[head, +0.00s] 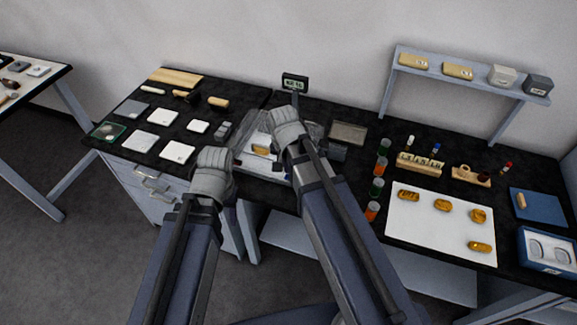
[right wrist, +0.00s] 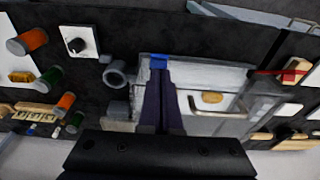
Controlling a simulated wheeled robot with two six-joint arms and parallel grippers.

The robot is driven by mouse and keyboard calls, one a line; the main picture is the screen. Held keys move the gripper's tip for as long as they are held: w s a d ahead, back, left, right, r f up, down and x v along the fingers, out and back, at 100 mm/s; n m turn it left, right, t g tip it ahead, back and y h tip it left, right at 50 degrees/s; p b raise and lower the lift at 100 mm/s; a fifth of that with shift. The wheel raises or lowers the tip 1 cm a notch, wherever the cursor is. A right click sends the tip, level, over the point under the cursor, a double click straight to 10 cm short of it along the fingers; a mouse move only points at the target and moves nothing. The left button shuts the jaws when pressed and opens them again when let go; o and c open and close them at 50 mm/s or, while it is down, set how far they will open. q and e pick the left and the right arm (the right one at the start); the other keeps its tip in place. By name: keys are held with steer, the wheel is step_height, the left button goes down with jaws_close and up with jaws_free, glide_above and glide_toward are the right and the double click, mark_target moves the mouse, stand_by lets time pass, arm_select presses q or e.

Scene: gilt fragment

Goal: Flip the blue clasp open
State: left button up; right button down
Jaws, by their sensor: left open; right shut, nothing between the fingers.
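The blue clasp (right wrist: 158,62) shows in the right wrist view at the edge of a clear-lidded case (right wrist: 225,75). I cannot tell its exact position. My right gripper (right wrist: 160,74) is shut and empty, its dark fingertips right at the clasp; contact is unclear. In the head view the right gripper (head: 287,128) covers part of the case (head: 247,160), and the clasp is hidden there. A gold fragment (head: 261,150) lies inside the case and also shows in the right wrist view (right wrist: 212,97). My left gripper (head: 213,166) is open, just left of and in front of the case.
A small display (head: 294,82) stands behind the case. White pads (head: 178,151) lie to the left. Several capped vials (head: 377,187) and a white sheet (head: 440,232) with gold pieces are to the right. A shelf (head: 470,75) stands at the back right.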

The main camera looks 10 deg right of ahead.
steer(key=shift+w+d+f, duration=0.25)
steer(key=shift+w, duration=0.15)
steer(key=shift+w+d+f, duration=0.1)
steer(key=shift+w+d, duration=0.2)
steer(key=shift+w, duration=0.2)
arm_select(q)
steer(key=shift+w+d+f, duration=0.15)
steer(key=shift+w+f, duration=0.05)
